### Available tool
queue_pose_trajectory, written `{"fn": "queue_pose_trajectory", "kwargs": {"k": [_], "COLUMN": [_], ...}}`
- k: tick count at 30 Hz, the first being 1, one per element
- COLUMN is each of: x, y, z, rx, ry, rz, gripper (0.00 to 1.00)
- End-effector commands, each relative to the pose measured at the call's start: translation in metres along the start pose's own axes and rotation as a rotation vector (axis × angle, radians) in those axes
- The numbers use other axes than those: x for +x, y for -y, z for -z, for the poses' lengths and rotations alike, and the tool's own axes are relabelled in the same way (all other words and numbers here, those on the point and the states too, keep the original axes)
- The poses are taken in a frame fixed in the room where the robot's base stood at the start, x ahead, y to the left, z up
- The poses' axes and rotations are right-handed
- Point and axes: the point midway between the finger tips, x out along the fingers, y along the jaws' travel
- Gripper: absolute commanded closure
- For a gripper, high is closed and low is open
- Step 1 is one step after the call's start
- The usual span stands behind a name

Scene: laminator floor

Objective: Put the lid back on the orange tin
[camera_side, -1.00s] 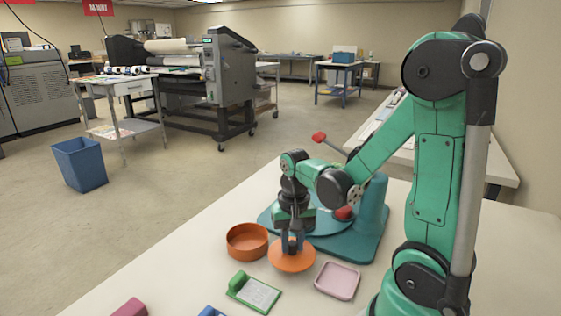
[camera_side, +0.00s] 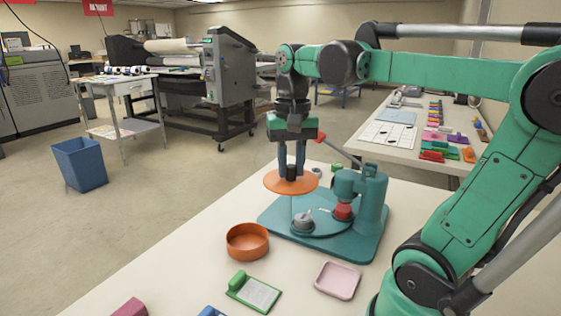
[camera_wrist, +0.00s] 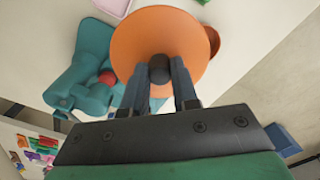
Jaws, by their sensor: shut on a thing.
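My gripper (camera_side: 292,164) is shut on the dark knob of the round orange lid (camera_side: 275,181) and holds it in the air, roughly level. In the wrist view the lid (camera_wrist: 150,32) hangs below my fingers (camera_wrist: 160,80). The orange tin (camera_side: 247,253) stands open and empty on the near table, lower and to the left of the lid in the side view. In the wrist view only a bit of the tin (camera_wrist: 213,40) shows past the lid's right edge.
A teal press-like device (camera_side: 368,215) with a grey knob and red part stands behind the tin, near the lid. A green clip holder (camera_side: 252,291) and a pink tray (camera_side: 337,280) lie in front. A blue bin (camera_side: 80,165) stands on the floor.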

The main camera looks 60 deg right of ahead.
Motion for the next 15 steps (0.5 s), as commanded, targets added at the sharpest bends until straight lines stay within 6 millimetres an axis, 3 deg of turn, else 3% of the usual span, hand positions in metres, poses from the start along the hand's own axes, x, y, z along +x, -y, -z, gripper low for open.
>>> {"fn": "queue_pose_trajectory", "kwargs": {"k": [5, 9, 15], "x": [0.019, 0.046, 0.079], "y": [0.024, 0.047, 0.071], "z": [0.025, 0.045, 0.061], "rx": [0.032, 0.068, 0.110], "ry": [0.000, -0.001, -0.001], "rz": [-0.001, -0.003, -0.004], "gripper": [1.00, 1.00, 1.00]}}
